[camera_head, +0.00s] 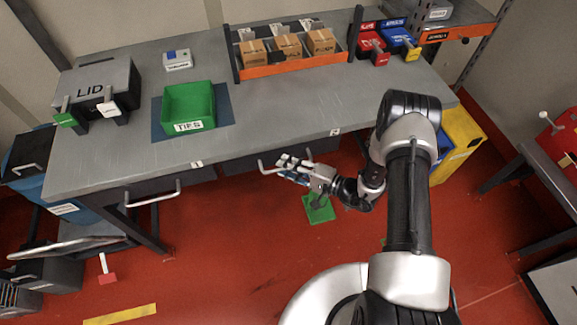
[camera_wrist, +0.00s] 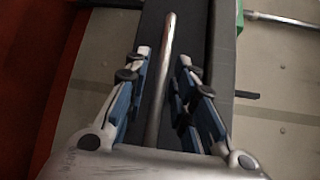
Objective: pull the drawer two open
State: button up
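Drawer two (camera_head: 240,167) is the dark drawer front under the right part of the grey bench, below the label "2" (camera_head: 335,132). It looks shut. Its silver bar handle (camera_head: 264,168) is partly hidden by my gripper (camera_head: 288,166). In the wrist view the handle (camera_wrist: 166,62) runs lengthwise between the two blue-padded fingers of my gripper (camera_wrist: 160,68). The fingers are open, with a visible gap on each side of the bar. The dark drawer front (camera_wrist: 190,30) lies behind the bar.
Another drawer with a silver handle (camera_head: 153,195) is at the left, below label "1" (camera_head: 197,163). The benchtop holds a green TIPS bin (camera_head: 188,104), a LID case (camera_head: 95,88) and a rack of boxes (camera_head: 285,60). A green mat (camera_head: 320,211) lies on the red floor.

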grip_shut()
dwell(0.5)
